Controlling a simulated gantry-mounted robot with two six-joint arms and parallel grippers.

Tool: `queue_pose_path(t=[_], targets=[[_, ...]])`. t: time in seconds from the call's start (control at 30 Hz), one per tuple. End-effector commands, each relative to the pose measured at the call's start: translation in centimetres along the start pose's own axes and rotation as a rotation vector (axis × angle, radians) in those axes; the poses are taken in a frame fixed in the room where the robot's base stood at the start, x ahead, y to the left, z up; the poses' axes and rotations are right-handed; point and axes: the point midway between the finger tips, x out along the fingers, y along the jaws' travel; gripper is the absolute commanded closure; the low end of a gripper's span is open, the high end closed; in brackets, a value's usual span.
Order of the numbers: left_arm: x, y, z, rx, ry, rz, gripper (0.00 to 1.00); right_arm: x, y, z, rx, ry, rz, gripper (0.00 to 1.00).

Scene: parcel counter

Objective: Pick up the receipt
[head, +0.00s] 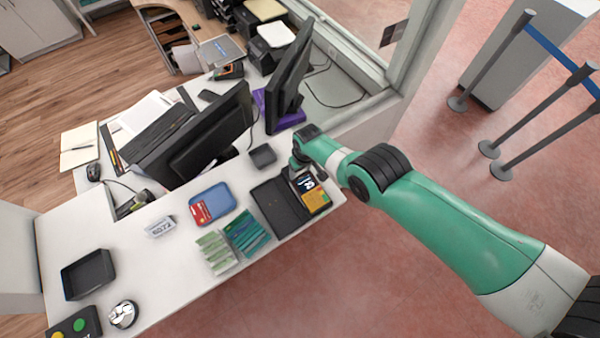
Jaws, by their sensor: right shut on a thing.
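My right gripper (301,170) is over the right end of the white counter (180,265), at the far end of a small dark device with a yellow part (315,198). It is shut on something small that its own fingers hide. I cannot make out the receipt clearly from this view. The device stands at the right side of a black tray (278,207). My left gripper is not in view.
Left of the tray lie teal packs (247,234), pale green packs (215,250) and a blue tray with a red card (212,204). A small dark dish (263,156) and monitors (205,135) stand behind. The counter's front edge is close to the device.

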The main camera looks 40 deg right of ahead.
Motion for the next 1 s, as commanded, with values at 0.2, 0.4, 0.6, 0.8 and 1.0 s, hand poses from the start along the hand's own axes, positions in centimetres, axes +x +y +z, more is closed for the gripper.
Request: queue_pose_path(t=[0.2,0.4,0.6,0.8,1.0], targets=[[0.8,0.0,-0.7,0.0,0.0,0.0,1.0,-1.1,0.0,-0.2,0.0,0.0,0.0,0.87],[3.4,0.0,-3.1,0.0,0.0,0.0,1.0,-4.7,0.0,-0.7,0.0,-0.001,0.0,0.87],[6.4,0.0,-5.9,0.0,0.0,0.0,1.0,-8.8,0.0,-1.3,0.0,-0.001,0.0,0.87],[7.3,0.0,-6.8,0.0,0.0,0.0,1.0,-10.1,0.0,-1.5,0.0,-0.001,0.0,0.87],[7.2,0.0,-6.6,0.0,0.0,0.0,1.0,-9.8,0.0,-1.5,0.0,0.0,0.0,0.87]])
